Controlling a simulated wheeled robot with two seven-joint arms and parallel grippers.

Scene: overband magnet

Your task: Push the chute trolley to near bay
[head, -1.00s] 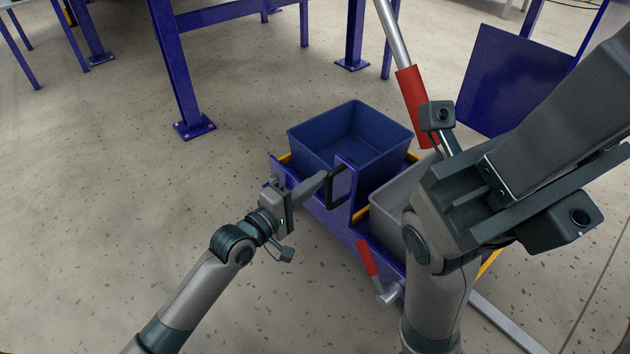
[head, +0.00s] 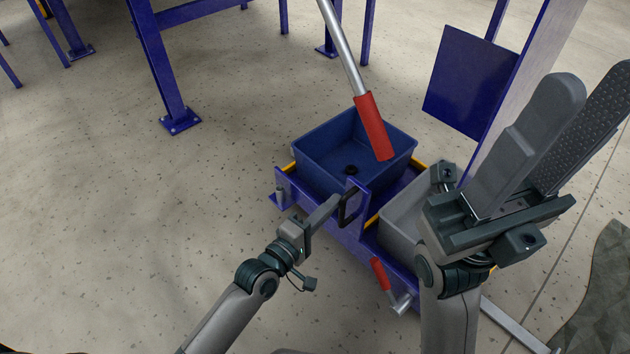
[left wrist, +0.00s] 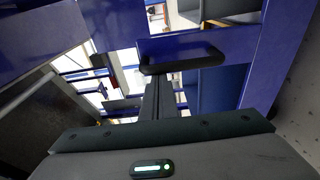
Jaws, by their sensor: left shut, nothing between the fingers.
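The chute trolley is a low blue frame (head: 330,228) carrying a blue bin (head: 318,160) and a grey bin (head: 400,218). A black handle (head: 350,206) stands on its near side. My left gripper (head: 333,206) is shut and empty, with its tips at the handle. In the left wrist view the handle (left wrist: 182,62) lies across just beyond the fingertips (left wrist: 160,88); I cannot tell whether they touch. My right gripper (head: 575,115) is raised at the right with its fingers apart, partly covering the grey bin. I cannot pick out a marked near bay.
A lever with a red grip (head: 375,127) hangs over the blue bin, which holds a small dark round thing (head: 351,170). A short red-gripped lever (head: 381,273) is low on the near side. Blue posts (head: 170,90) and a blue panel (head: 468,85) stand behind. Floor at left is clear.

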